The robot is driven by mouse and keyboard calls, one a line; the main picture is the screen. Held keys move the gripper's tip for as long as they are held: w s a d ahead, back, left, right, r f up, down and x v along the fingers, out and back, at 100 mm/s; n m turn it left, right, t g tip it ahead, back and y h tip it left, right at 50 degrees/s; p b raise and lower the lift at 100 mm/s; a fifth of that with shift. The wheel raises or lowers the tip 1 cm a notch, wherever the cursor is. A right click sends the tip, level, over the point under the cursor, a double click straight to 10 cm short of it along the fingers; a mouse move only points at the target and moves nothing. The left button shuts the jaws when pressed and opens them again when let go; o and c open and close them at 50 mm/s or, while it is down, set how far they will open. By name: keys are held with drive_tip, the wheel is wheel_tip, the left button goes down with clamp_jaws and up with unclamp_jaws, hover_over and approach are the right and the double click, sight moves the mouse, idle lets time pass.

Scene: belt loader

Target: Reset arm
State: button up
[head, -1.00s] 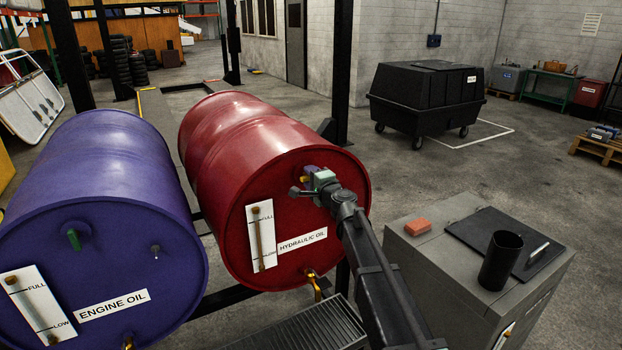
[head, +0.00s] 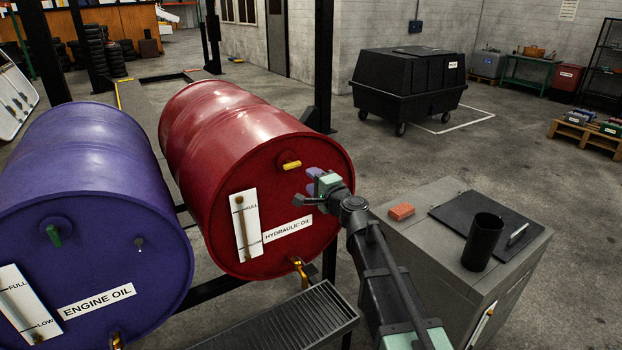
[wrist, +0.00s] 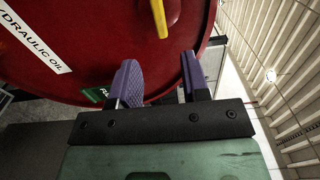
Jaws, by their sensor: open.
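My gripper (head: 315,184) is open and empty in front of the upper right face of the red drum labelled hydraulic oil (head: 285,235). In the wrist view the two purple fingers of my gripper (wrist: 158,82) stand apart with nothing between them. A yellow handle (head: 291,165) on the red drum's face lies beyond the fingertips, apart from them. It also shows at the top of the wrist view (wrist: 159,18).
A purple engine oil drum (head: 90,250) lies at the left. A grey cabinet (head: 425,235) at the right holds an orange block (head: 401,212), a black cup (head: 483,242) and a dark board. A ribbed tray (head: 300,320) is below the drums. A black bin (head: 408,85) stands behind.

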drive_tip(key=s+f+n+g, duration=1)
drive_tip(key=s, duration=0.4)
drive_tip(key=s+d+f+g+h, duration=0.2)
drive_tip(key=s+d+h, duration=0.3)
drive_tip(key=s+d, duration=0.3)
drive_tip(key=s+d+f+n+g+h, duration=0.1)
drive_tip(key=s+d+f+g+h, duration=0.2)
drive_tip(key=s+d, duration=0.6)
wheel_tip(320, 180, down, 2)
drive_tip(key=shift+d+f+h, duration=0.1)
drive_tip(key=shift+d+h, duration=0.45)
drive_tip(key=shift+h, duration=0.45)
